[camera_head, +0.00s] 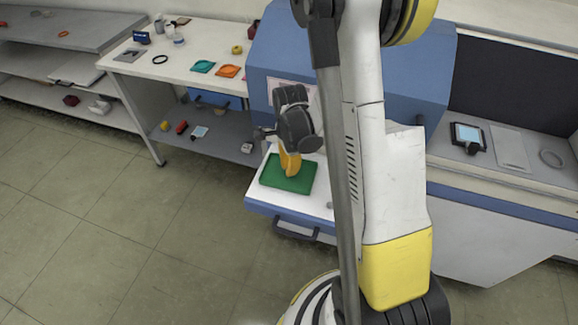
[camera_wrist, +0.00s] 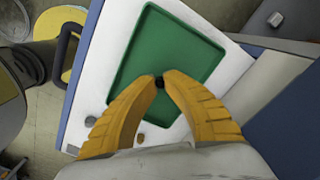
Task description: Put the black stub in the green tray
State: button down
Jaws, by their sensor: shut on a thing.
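The green tray (camera_head: 300,181) lies on the white top of a blue stand in the head view. In the wrist view the green tray (camera_wrist: 190,42) fills the middle, with its raised rim showing. My gripper (camera_head: 290,172) reaches down over the tray. In the wrist view my gripper (camera_wrist: 160,82) has its yellow fingers shut on the small black stub (camera_wrist: 159,82). The stub shows between the fingertips, over the near part of the tray. I cannot tell its exact height above the tray floor. In the head view the stub is hidden by the fingers.
Small grey and brown pieces (camera_wrist: 90,121) lie on the white top beside the tray. A blue housing (camera_head: 400,85) rises behind. A bench (camera_head: 140,68) with several small items stands at the left. The floor in front is clear.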

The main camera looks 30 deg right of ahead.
jog(key=shift+f+b, duration=0.55)
jog(key=shift+f, duration=0.05)
jog(key=c, duration=1.4)
grip_release()
jog(key=shift+c, duration=0.2)
notch_tip(320, 180, up, 12)
